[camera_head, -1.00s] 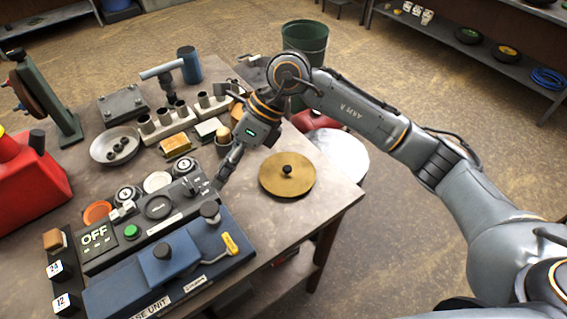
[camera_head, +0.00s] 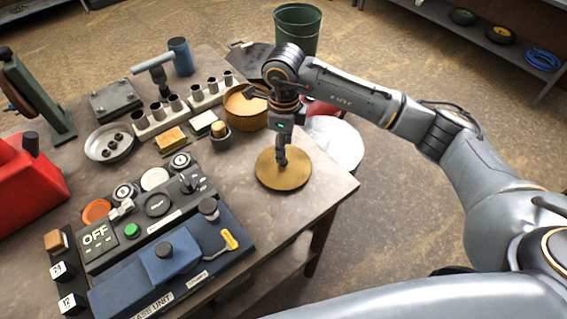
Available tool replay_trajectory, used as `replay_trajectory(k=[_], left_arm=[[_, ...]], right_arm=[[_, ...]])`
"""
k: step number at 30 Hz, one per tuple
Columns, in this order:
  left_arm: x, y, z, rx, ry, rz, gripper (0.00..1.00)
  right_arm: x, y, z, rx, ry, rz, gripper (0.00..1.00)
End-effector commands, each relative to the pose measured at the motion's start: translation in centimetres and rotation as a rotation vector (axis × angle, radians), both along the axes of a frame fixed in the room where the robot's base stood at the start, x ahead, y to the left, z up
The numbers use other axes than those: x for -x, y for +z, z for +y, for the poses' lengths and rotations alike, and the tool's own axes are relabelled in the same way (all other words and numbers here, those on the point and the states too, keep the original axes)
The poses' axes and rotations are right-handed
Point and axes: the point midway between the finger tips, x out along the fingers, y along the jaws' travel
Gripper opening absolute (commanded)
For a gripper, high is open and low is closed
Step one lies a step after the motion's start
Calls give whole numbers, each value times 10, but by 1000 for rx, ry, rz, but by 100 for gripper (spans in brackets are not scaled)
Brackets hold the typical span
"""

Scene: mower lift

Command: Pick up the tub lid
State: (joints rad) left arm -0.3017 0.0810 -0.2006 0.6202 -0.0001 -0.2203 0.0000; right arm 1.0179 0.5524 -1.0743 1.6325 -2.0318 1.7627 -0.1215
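The tub lid is a round brass-coloured disc (camera_head: 267,179) lying flat near the right corner of the workbench. My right gripper (camera_head: 281,163) points straight down over the middle of the lid, with its fingertips at the black knob. The fingers hide the knob, and I cannot tell whether they are closed on it. A round brass-coloured tub (camera_head: 246,121) stands open behind and left of the lid, partly behind my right wrist. My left gripper is not in view.
A control panel (camera_head: 135,232) and a blue base unit (camera_head: 165,265) lie front left of the lid. A small round-topped pot (camera_head: 220,138), a sponge block (camera_head: 171,140) and rows of metal cups (camera_head: 172,104) stand behind. Bare bench (camera_head: 325,187) lies right of the lid.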

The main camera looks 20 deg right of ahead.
Motion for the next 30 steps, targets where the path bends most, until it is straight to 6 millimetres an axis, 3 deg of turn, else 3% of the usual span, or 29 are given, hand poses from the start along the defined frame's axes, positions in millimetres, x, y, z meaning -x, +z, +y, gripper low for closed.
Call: replay_trajectory(k=[6, 10, 19, 26, 27, 30], left_arm=[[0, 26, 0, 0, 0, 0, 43], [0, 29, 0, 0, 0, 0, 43], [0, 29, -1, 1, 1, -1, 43], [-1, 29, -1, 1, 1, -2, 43], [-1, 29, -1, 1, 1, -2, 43], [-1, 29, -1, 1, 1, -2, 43]], right_arm=[[1, -25, 3, 1, -1, 6, 49], [1, -44, 3, 0, 0, 4, 49], [0, -51, 3, -1, 1, -1, 49], [0, -51, 3, -1, 1, -1, 4], [0, -51, 3, -1, 1, -1, 0], [0, -51, 3, -1, 1, -1, 0]])
